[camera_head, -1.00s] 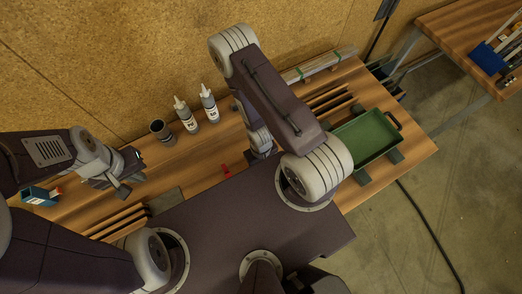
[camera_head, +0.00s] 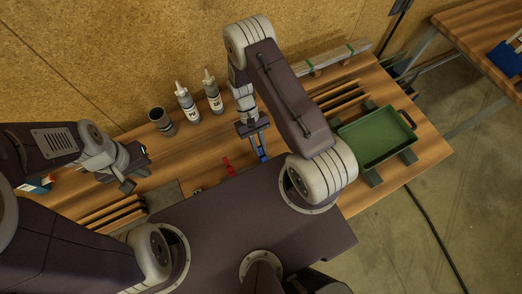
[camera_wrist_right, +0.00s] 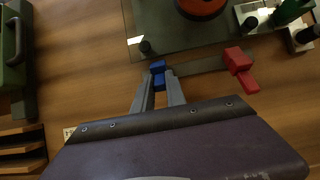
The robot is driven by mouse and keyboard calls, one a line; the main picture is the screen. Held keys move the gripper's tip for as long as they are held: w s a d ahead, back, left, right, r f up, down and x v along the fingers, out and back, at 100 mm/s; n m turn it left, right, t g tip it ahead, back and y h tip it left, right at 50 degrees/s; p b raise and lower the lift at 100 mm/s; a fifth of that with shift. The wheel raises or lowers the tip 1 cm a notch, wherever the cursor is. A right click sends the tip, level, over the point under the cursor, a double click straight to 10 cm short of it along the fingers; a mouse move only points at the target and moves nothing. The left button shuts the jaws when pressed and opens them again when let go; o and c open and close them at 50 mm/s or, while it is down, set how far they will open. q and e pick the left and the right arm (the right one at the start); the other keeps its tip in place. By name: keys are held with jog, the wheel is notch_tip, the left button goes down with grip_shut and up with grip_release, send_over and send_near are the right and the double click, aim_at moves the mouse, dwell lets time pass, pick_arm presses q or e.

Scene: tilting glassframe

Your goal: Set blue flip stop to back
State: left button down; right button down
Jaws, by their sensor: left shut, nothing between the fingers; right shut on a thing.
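The blue flip stop (camera_wrist_right: 157,68) is a small blue block at the end of a grey bar in the right wrist view. My right gripper (camera_wrist_right: 161,80) is shut on it, with a fingertip on either side. In the head view the blue piece (camera_head: 262,157) shows just below the right gripper (camera_head: 260,146). A red flip stop (camera_wrist_right: 239,66) stands to the right of the blue one, apart from the gripper; it also shows in the head view (camera_head: 228,166). My left gripper (camera_head: 127,176) is shut and empty over the left part of the bench.
A dark glass-like plate (camera_wrist_right: 180,45) with a red round object (camera_wrist_right: 202,6) lies beyond the stops. Two bottles (camera_head: 187,103) and a dark cup (camera_head: 161,121) stand along the back. A green tray (camera_head: 375,140) sits at the right on dark supports.

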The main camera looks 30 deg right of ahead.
jog(key=shift+w, duration=0.25)
dwell(0.3)
jog(key=c, duration=1.4)
grip_release()
jog(key=shift+o, duration=0.2)
jog(key=shift+b, duration=0.3)
jog(key=shift+w+r, duration=0.25)
jog(key=b+v, duration=0.3)
jog(key=v, duration=0.5)
jog(key=shift+w, duration=0.15)
